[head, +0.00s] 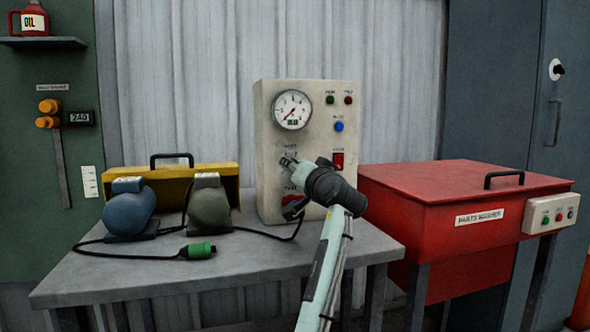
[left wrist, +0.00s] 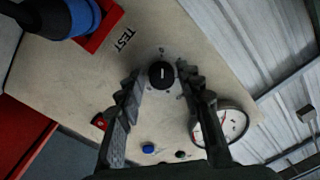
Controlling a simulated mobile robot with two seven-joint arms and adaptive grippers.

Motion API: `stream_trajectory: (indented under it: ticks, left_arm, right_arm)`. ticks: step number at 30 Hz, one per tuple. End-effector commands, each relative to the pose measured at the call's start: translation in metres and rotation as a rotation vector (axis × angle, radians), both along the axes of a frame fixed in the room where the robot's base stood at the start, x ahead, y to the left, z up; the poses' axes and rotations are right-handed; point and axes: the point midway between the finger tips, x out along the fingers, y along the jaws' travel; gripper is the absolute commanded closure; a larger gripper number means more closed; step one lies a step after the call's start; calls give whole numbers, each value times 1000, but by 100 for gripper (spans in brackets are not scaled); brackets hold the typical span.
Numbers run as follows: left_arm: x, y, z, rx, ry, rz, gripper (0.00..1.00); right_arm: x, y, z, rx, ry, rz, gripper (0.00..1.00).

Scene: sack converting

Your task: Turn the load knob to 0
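A round black knob (left wrist: 161,75) with a short white mark sits on the front of the beige test panel (head: 265,190). Small dial marks surround it, but I cannot read them. My left gripper (head: 287,162) is at the panel, below the gauge, and hides the knob in the head view. In the left wrist view the gripper (left wrist: 159,84) is open, with one finger on each side of the knob and a gap to each. My right gripper is not in view.
A round gauge (head: 292,110), a blue button (head: 339,126) and a red switch (head: 338,160) are on the panel. In the wrist view a blue plug (left wrist: 60,17) sits at a red TEST socket. Motors and a cable lie on the grey table (head: 230,262). A red parts washer (head: 450,190) stands right.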

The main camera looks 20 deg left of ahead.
Motion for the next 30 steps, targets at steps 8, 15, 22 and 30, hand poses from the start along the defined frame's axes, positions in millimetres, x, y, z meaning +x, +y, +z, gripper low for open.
stream_trajectory:
  ticks: [8, 15, 22, 30]
  left_arm:
    - [0, 0, 1, 2, -2, 1, 53]
    - [-13, -10, 1, 3, -3, -1, 53]
    - [-52, -39, -2, 0, -1, -3, 53]
    - [-88, -66, -2, 1, 0, -1, 53]
  right_arm:
    - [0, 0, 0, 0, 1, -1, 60]
    - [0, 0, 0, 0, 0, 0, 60]
    - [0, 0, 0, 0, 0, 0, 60]
    - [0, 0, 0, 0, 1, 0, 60]
